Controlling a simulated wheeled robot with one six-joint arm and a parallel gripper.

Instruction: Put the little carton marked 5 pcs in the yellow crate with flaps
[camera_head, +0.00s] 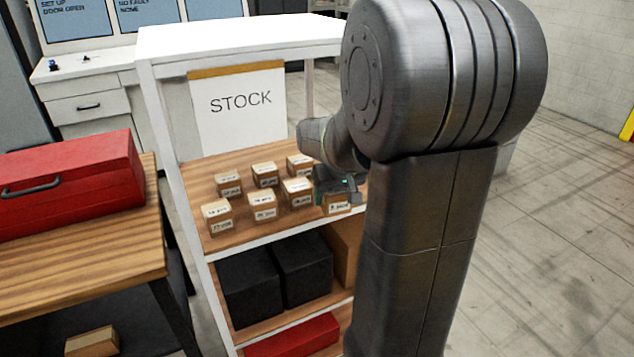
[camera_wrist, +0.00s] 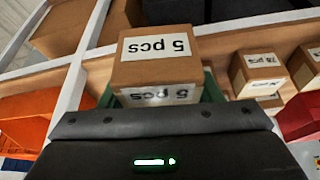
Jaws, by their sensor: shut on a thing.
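The little carton marked 5 pcs (camera_wrist: 155,75) is a brown box with white labels, reading upside down in the wrist view. My gripper (camera_wrist: 163,93) is shut on it, with greenish fingers at its sides. In the head view my gripper (camera_head: 338,185) is at the right end of the STOCK shelf, with the carton (camera_head: 337,209) below it, partly covered. I cannot tell whether the carton still touches the shelf board. I see no yellow crate with flaps in either view.
Several similar cartons (camera_head: 262,206) stand in two rows left of my gripper on the wooden shelf (camera_head: 235,235). A red toolbox (camera_head: 70,185) lies on a bench at left. Open floor (camera_head: 560,220) is at right.

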